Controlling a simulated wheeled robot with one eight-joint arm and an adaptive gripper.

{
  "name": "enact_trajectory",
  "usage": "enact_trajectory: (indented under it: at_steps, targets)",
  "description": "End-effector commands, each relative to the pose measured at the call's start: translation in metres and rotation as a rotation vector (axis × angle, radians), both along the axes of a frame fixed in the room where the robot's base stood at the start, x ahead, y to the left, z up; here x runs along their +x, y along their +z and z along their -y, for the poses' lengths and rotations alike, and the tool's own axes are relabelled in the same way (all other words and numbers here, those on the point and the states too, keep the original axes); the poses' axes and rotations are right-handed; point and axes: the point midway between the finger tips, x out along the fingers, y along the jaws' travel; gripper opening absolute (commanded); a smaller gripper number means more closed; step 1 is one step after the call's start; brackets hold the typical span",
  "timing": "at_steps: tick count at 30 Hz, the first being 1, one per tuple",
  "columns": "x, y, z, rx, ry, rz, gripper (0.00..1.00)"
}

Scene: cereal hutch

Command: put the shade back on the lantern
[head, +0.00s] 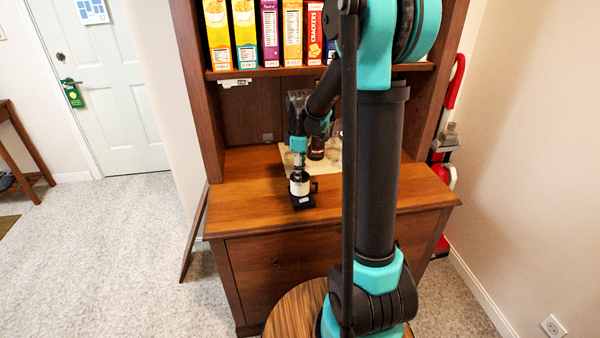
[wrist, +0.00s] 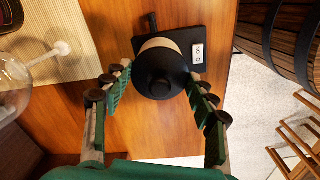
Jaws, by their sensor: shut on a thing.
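My gripper (wrist: 158,82) is shut on the lantern's shade (wrist: 160,75), which has a black domed top with a knob and a cream wall. The fingers flank the dome on both sides. In the head view my gripper (head: 299,163) points down from above, and the cream shade (head: 299,187) shows under it, upright. The lantern's black base (wrist: 208,48) with a white label lies directly below the shade, near the hutch's front edge; it also shows in the head view (head: 302,203). I cannot tell whether shade and base touch.
A woven mat (wrist: 48,25) with a clear glass vessel (wrist: 12,98) lies to the left in the wrist view. A dark brown bottle (head: 316,149) stands behind my gripper. Cereal boxes (head: 245,35) fill the shelf above. The counter's left part (head: 240,205) is clear.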

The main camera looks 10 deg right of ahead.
Motion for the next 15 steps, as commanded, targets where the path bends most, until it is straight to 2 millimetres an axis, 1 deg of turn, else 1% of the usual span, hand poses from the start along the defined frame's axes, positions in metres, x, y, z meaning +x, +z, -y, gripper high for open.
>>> enact_trajectory:
  at_steps: [12, 13, 15]
  targets:
    - [0.0, 0.0, 0.0001, 0.0, 0.009, 0.0, 0.28]
    - [0.0, 0.0, 0.0001, 0.0, 0.009, 0.0, 0.59]
    - [0.0, 0.0, 0.0001, 0.0, 0.009, 0.0, 0.67]
